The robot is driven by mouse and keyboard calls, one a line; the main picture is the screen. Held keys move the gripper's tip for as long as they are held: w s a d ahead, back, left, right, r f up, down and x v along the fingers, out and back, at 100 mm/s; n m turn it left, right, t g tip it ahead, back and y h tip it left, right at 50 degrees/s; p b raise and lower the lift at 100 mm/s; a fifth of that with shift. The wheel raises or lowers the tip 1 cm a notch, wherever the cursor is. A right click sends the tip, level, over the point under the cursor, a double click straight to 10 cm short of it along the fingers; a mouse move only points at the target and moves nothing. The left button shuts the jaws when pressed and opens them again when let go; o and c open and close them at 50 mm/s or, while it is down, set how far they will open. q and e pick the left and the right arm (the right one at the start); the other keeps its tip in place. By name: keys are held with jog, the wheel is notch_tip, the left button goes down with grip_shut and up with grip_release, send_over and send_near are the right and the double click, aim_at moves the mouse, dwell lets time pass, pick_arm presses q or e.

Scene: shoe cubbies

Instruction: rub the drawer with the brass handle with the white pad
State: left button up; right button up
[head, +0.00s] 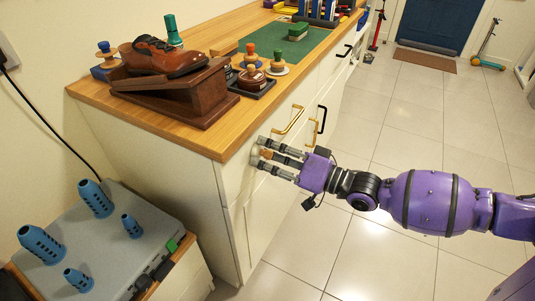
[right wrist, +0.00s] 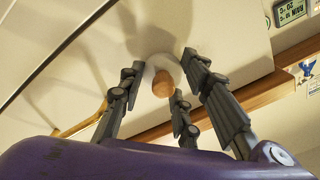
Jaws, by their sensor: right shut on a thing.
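The white pad (right wrist: 154,66) has a round wooden knob (right wrist: 163,83). My right gripper (head: 260,153) is shut on it, with the fingers around the knob. In the right wrist view the pad's face lies at the cream drawer front (right wrist: 225,35) and seems to touch it. The drawer's brass handle (head: 289,120) is a bar just right of and above the gripper in the head view; it also shows at the left in the right wrist view (right wrist: 82,122). The fingers hide most of the pad in the head view. My left gripper is out of view.
The wooden countertop (head: 222,148) overhangs the drawer. On it stand a brown shoe (head: 165,57) on a wooden stand, several knobbed pads and a green mat (head: 290,47). A grey case (head: 105,245) with blue shoe trees is at lower left. The tiled floor is open at right.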

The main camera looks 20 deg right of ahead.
aim_at(240, 167)
jog(key=s+a+p, duration=0.2)
jog(key=shift+a+p, duration=0.3)
jog(key=shift+a, duration=0.1)
jog(key=shift+s+a+r+p, duration=0.15)
jog(key=shift+s+a+p, duration=0.45)
jog(key=shift+a+p, duration=0.25)
jog(key=shift+s+a+p, duration=0.4)
jog(key=shift+s+a, duration=0.05)
jog(key=shift+a, duration=0.05)
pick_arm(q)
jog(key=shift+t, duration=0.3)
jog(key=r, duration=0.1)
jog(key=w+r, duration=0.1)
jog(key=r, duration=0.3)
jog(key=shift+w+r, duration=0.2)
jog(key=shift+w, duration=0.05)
pick_arm(e)
jog(key=shift+f, duration=0.2)
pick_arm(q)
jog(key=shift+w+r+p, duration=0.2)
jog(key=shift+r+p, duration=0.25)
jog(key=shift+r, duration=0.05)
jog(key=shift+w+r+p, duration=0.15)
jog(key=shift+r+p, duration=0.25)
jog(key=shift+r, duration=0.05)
pick_arm(e)
jog(key=shift+v, duration=3)
